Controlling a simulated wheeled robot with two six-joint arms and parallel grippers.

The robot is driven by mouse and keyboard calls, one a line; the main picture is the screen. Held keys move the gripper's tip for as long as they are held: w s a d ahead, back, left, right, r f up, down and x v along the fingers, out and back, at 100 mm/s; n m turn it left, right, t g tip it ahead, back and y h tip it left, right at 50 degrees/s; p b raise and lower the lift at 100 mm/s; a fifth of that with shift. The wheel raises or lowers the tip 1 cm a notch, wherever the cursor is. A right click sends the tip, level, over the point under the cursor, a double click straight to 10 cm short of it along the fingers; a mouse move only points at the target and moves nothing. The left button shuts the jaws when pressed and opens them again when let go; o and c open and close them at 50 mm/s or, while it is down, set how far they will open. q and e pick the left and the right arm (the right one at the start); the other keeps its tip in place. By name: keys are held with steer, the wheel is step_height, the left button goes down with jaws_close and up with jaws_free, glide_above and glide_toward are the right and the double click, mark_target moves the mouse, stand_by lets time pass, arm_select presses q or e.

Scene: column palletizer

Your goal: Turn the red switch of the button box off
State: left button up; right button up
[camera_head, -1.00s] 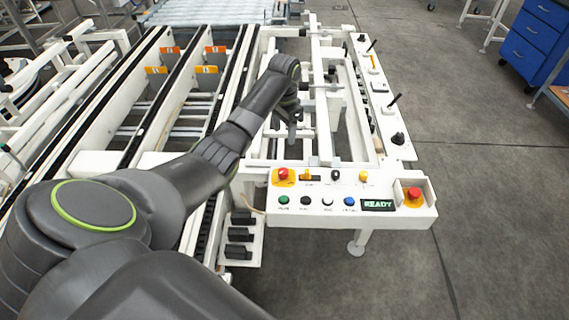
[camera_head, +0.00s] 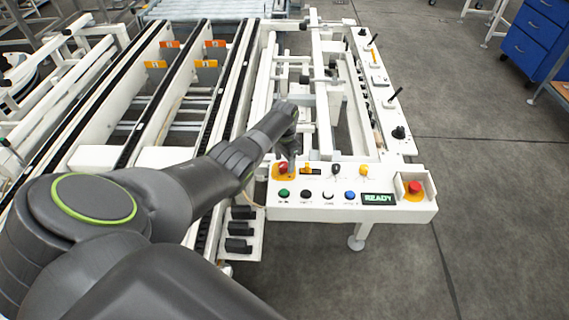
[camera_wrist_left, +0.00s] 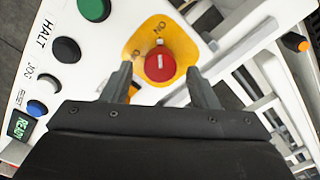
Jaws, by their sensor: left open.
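The button box (camera_head: 335,207) is a white panel at the front end of the machine. Its red switch (camera_head: 283,168) sits on a yellow plate at the panel's upper left. In the left wrist view the red switch (camera_wrist_left: 159,68) is a round knob with a white mark pointing roughly toward the "ON" label. A second label at its lower left is partly hidden. My left gripper (camera_head: 284,155) is over the switch; in the left wrist view its open fingers (camera_wrist_left: 160,78) appear on either side of the knob, apart from it. Contact cannot be told. My right gripper is not in view.
A green button (camera_head: 284,193), black, white and blue buttons share the panel with a green "READY" display (camera_head: 378,199). A red emergency button (camera_head: 415,187) sits in a guard at the right end. Rails and levers stand behind; floor is free to the right.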

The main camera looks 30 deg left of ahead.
arm_select(q)
steer(key=shift+f, duration=0.6)
steer(key=shift+c, duration=0.3)
steer(key=c, duration=0.9)
